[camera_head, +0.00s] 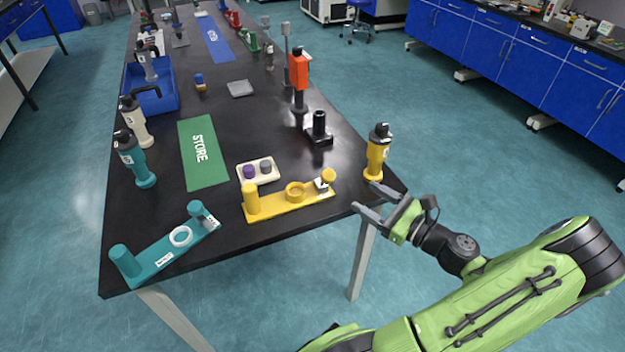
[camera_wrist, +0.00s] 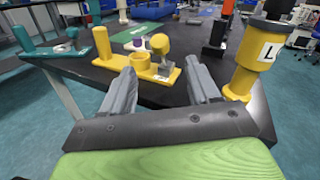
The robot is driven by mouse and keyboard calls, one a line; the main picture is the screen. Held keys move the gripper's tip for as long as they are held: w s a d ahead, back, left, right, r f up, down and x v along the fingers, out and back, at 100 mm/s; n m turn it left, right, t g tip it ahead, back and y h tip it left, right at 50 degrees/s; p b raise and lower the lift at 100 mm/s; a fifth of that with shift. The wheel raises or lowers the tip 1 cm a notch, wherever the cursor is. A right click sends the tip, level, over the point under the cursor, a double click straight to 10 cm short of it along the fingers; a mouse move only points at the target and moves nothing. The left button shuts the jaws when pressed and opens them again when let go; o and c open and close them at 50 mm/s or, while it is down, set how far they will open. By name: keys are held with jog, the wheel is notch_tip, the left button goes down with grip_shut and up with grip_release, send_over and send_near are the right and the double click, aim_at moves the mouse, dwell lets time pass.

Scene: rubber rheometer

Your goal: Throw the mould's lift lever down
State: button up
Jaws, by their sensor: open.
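My gripper (camera_head: 367,198) is open and empty at the near right edge of the black table. Its two fingers show in the wrist view (camera_wrist: 162,78), pointing toward the yellow base plate. The yellow fixture (camera_head: 290,204) has a thick post at its left, a ring in the middle and a round knob with a grey block at its right; it also shows in the wrist view (camera_wrist: 140,60). I cannot tell which part is the mould's lift lever.
A teal fixture (camera_head: 166,248) lies at the near left. A cream tray (camera_head: 258,179) with purple and grey pieces sits behind the yellow fixture. A green STORE mat (camera_head: 203,170), black stand (camera_head: 319,130), red upright device (camera_head: 299,72) and blue bin (camera_head: 174,91) are farther back.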

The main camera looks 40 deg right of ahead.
aim_at(325, 178)
jog(key=w+b, duration=0.1)
jog(key=w, duration=0.3)
jog(key=w+a+b, duration=0.1)
jog(key=w, duration=0.4)
jog(key=w+a+b, duration=0.1)
jog(key=w, duration=0.4)
jog(key=shift+w, duration=0.15)
jog(key=shift+a, duration=0.1)
grip_shut()
